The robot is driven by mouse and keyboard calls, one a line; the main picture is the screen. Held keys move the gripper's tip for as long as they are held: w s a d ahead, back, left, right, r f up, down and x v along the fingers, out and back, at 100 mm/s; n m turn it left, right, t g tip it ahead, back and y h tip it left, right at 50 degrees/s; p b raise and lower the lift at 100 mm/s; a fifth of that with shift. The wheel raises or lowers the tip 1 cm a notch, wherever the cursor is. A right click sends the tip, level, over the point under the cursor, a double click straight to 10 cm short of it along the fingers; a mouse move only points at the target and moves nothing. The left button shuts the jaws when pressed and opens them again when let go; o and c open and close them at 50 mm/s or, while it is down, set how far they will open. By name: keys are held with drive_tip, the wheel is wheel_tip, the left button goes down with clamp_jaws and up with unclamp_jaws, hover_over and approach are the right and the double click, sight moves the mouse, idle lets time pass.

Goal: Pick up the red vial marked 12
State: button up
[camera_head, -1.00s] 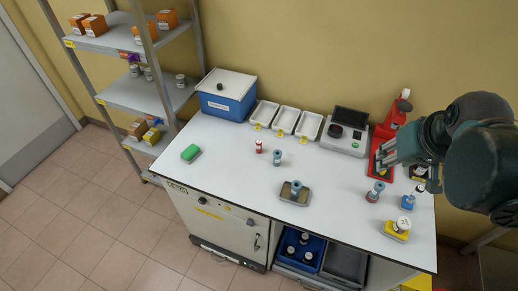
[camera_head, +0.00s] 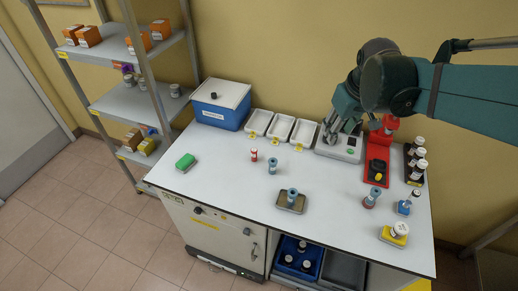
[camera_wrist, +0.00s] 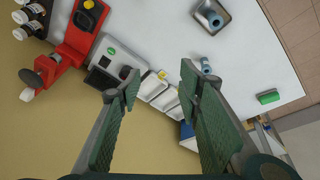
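A small red vial (camera_head: 254,155) with a white band stands upright on the white table, left of a blue-grey capped vial (camera_head: 272,166). Its number is too small to read. A second vial with a reddish body (camera_head: 371,198) and blue-grey top stands at the table's right side. My gripper (camera_head: 343,130) is above the grey instrument at the back, well right of the small red vial. In the wrist view my gripper (camera_wrist: 156,84) is open, with nothing between its fingers. I cannot make out the small red vial in that view.
White trays (camera_head: 280,128) and a blue box (camera_head: 221,105) line the back. A red device (camera_head: 377,164) and dark-bottled rack (camera_head: 414,174) stand at right. A blue-topped vial sits on a small tray (camera_head: 300,205). A green block (camera_head: 185,161) lies left. The middle table is mostly clear.

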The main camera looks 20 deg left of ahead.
drive_tip(key=w+a+f+n+g, duration=0.1)
drive_tip(key=w+a+f, duration=0.15)
drive_tip(key=a, duration=0.25)
drive_tip(key=w+a+f+n, duration=0.2)
drive_tip(key=a+f, duration=0.2)
drive_tip(key=a, duration=0.2)
drive_tip(key=w+a+f+n+g, duration=0.1)
drive_tip(key=w+a+f, duration=0.2)
drive_tip(key=a, duration=0.2)
drive_tip(key=n+g+h, duration=0.1)
drive_tip(key=n, duration=0.3)
hover_over(254, 150)
drive_tip(key=f, duration=1.3)
drive_tip(key=shift+w+d+f+b, duration=0.15)
drive_tip(key=shift+d+f+b, duration=0.1)
drive_tip(key=shift+f+b, duration=0.1)
drive_tip(key=shift+a+f, duration=0.15)
drive_tip(key=shift+f, duration=0.05)
drive_tip(key=shift+f, duration=0.1)
drive_tip(key=shift+f, duration=1.2)
drive_tip(key=shift+f, duration=0.1)
drive_tip(key=shift+a+f, duration=0.1)
drive_tip(key=shift+f, duration=2.4)
drive_tip(key=c, duration=0.9)
